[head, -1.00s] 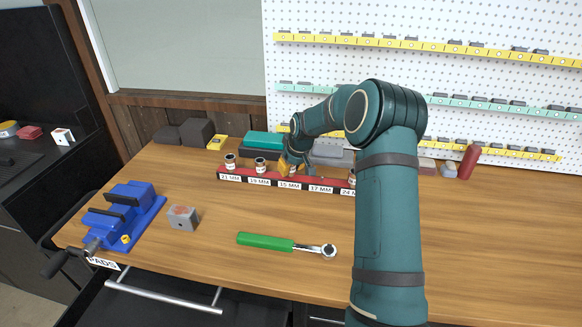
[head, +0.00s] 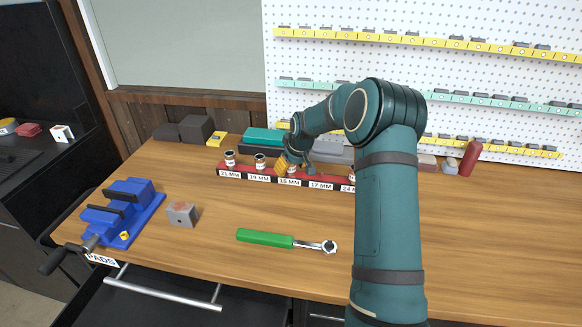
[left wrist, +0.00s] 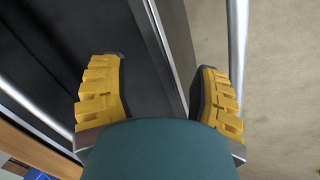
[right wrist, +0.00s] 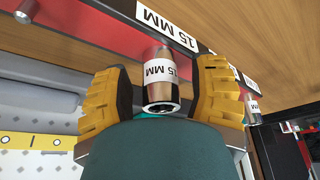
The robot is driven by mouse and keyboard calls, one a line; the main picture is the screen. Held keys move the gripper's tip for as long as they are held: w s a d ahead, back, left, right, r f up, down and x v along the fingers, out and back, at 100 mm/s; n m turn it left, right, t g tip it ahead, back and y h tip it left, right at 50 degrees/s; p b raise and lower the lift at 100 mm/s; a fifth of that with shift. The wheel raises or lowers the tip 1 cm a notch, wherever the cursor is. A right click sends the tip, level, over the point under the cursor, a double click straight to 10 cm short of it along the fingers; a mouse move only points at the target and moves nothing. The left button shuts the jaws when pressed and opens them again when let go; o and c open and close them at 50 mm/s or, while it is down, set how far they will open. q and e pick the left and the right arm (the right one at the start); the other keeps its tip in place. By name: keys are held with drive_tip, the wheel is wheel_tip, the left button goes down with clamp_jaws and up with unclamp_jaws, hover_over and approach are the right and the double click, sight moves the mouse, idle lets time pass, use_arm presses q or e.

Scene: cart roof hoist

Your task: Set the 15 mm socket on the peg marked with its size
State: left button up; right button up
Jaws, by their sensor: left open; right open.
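The 15 mm socket (right wrist: 159,80), a metal cylinder with a copper-toned band and a white "15 MM" label, is between the fingers of my right gripper (right wrist: 160,92) in the right wrist view. The fingers are open, with a gap on both sides of it. Its far end meets the red rack (right wrist: 110,45) by the "15 MM" plate (right wrist: 167,27), so its peg is hidden. In the head view, my right gripper (head: 294,165) is at the rack's 15 MM place. My left gripper (left wrist: 160,95) is open and empty.
Other sockets stand on the rack at 21 MM (head: 230,158) and 19 MM (head: 260,162). A green-handled ratchet (head: 265,239), a grey block (head: 182,214) and a blue vise (head: 125,208) are on the bench. An open drawer is at the front left.

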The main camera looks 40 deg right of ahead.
drive_tip(key=v, duration=1.2)
